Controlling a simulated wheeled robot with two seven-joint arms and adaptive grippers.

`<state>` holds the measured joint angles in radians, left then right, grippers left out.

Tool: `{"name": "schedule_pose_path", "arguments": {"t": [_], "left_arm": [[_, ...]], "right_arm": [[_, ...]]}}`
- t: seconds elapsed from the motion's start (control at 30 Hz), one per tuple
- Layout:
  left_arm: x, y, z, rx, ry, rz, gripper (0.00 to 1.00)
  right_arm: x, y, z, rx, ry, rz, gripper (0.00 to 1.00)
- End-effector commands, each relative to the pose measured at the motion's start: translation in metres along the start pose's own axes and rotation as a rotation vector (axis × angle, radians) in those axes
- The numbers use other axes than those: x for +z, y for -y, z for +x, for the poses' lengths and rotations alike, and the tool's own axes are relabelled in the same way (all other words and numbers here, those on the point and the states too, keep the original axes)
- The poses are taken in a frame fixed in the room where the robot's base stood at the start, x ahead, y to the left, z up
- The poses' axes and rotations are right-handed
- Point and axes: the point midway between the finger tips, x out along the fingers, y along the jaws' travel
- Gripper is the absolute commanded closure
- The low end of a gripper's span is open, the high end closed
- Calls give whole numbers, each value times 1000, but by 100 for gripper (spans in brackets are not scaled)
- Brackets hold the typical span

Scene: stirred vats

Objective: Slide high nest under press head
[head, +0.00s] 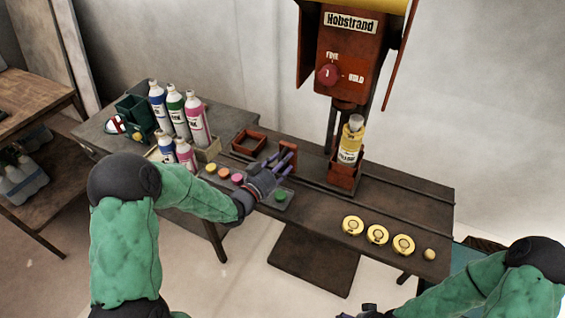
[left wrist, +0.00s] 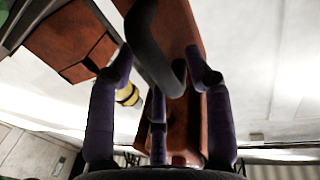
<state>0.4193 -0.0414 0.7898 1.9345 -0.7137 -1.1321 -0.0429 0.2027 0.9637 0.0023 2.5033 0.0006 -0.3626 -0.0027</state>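A red-brown nest (head: 343,175) stands below the red press head (head: 345,62), with a yellow-labelled bottle (head: 349,143) upright in it. A second red-brown nest piece (head: 288,152) stands on the bench left of it, partly hidden by my left gripper (head: 281,163). A low, empty square red frame (head: 249,142) lies further left. In the left wrist view my purple fingers (left wrist: 162,62) are spread on both sides of a dark curved handle (left wrist: 145,28) in front of a red part (left wrist: 185,140); contact is unclear. My right gripper (head: 366,312) barely shows at the bottom edge.
Several bottles (head: 195,120) stand at the bench's left end, with coloured pucks (head: 223,172) in front. Several yellow discs (head: 377,234) lie at the front right. Rails (head: 395,190) run along the bench. The press knob (head: 328,74) lies between FREE and HOLD labels.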

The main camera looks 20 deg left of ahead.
Motion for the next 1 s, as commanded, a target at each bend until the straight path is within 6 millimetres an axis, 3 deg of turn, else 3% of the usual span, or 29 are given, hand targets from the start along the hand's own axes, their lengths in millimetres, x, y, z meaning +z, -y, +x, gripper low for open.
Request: {"name": "schedule_pose_path", "arguments": {"t": [0.27,0.7,1.0], "left_arm": [[0,1,-8,-1,1,0,49],[0,2,-90,-6,2,-1,49],[1,0,-118,-2,1,-1,49]], "right_arm": [[0,0,0,0,0,0,15],[0,0,0,0,0,0,15],[0,0,0,0,0,0,15]]}}
